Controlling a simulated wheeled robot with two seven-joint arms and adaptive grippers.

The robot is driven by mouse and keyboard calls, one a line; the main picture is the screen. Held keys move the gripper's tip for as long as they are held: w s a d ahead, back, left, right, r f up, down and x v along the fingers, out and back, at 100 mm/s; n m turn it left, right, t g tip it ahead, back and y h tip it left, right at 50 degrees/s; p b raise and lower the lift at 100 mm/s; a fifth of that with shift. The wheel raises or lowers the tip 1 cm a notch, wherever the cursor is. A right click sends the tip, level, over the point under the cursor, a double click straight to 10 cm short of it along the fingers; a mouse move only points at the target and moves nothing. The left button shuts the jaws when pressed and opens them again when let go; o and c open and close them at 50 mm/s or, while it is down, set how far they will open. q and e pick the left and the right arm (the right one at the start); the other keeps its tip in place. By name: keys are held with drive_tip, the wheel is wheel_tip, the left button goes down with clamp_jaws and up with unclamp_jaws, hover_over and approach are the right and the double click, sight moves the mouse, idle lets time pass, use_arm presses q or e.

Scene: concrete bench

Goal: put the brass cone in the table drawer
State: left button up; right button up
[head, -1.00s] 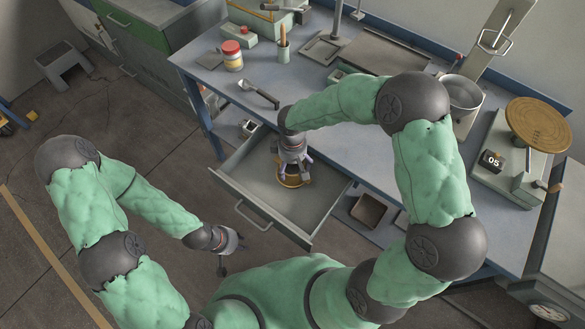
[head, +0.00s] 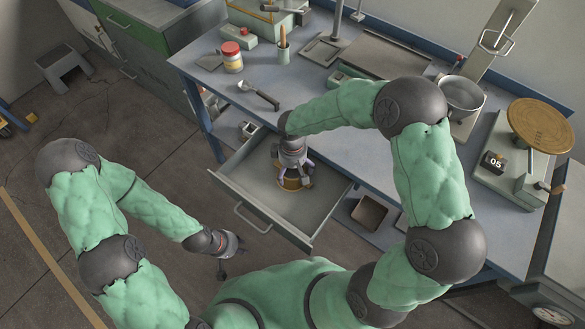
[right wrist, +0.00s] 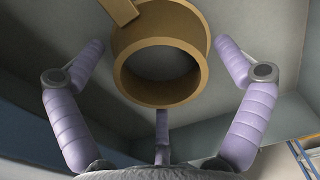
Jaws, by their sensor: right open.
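The brass cone (head: 292,184) is inside the open table drawer (head: 322,211), under my right gripper (head: 294,173). In the right wrist view the brass cone (right wrist: 160,85) shows as a hollow, round brass piece with a thick rim and a flat bar at its upper left. The purple fingers of my right gripper (right wrist: 161,62) are spread around it, with gaps on both sides. Whether the cone rests on the drawer floor is hard to tell. My left gripper (head: 232,243) is low, left of the drawer and away from the cone; its fingers are too small to read.
The bench (head: 330,125) carries a red-lidded jar (head: 232,60), a dark-handled tool (head: 258,94), a metal pot (head: 459,95) and a round brass-coloured disc (head: 540,125). A small open box (head: 369,213) sits right of the drawer. The drawer's front part is clear.

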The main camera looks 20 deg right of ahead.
sight(293, 177)
use_arm(q)
wheel_tip(293, 177, up, 5)
drive_tip(key=p, duration=0.5)
use_arm(e)
wheel_tip(293, 177, up, 12)
use_arm(q)
drive_tip(key=shift+c, duration=0.3)
use_arm(e)
drive_tip(key=shift+r, duration=0.1)
idle(0.6)
